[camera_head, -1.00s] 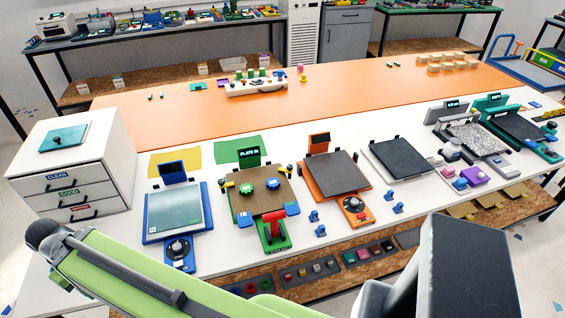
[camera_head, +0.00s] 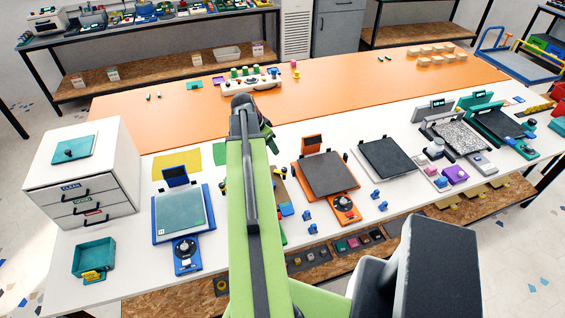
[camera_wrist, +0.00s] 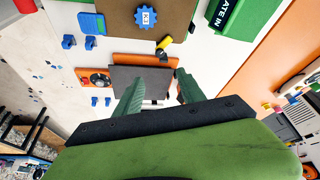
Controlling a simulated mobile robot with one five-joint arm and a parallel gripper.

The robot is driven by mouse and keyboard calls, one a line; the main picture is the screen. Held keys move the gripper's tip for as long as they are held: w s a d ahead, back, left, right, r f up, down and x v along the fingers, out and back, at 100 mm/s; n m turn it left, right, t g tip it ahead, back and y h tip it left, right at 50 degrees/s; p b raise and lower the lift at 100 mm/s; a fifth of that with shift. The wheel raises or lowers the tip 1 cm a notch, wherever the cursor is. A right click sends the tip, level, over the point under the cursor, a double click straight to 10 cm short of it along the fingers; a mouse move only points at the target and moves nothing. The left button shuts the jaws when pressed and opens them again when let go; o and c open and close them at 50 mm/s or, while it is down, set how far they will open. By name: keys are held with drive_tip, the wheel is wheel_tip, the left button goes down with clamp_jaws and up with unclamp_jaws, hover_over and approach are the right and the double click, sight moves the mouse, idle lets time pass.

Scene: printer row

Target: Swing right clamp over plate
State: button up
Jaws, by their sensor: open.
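In the wrist view the brown plate (camera_wrist: 122,14) carries a blue gear-shaped part (camera_wrist: 146,16), and the green PLATE IN sign (camera_wrist: 232,14) stands to its right. The right clamp (camera_wrist: 164,45), yellow and black, shows at the plate's lower edge; whether it lies over the plate is hard to tell. My gripper (camera_wrist: 160,78) has its two green fingers apart, with nothing between them. In the picture the fingertips are just below the clamp, apart from it. In the head view my arm hides most of the plate's printer; the gripper end (camera_head: 268,137) points away.
The orange printer (camera_head: 327,174) stands right of the plate's printer, the blue printer (camera_head: 182,212) left. A white drawer cabinet (camera_head: 83,175) is at the left, with a teal tray (camera_head: 93,257) in front.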

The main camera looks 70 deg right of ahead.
sight(284, 168)
drive_tip(key=b+x, duration=1.6)
drive_tip(key=x, duration=0.1)
drive_tip(key=shift+w+f, duration=0.1)
drive_tip(key=shift+f, duration=0.25)
drive_tip(key=shift+r, duration=0.1)
clamp_jaws()
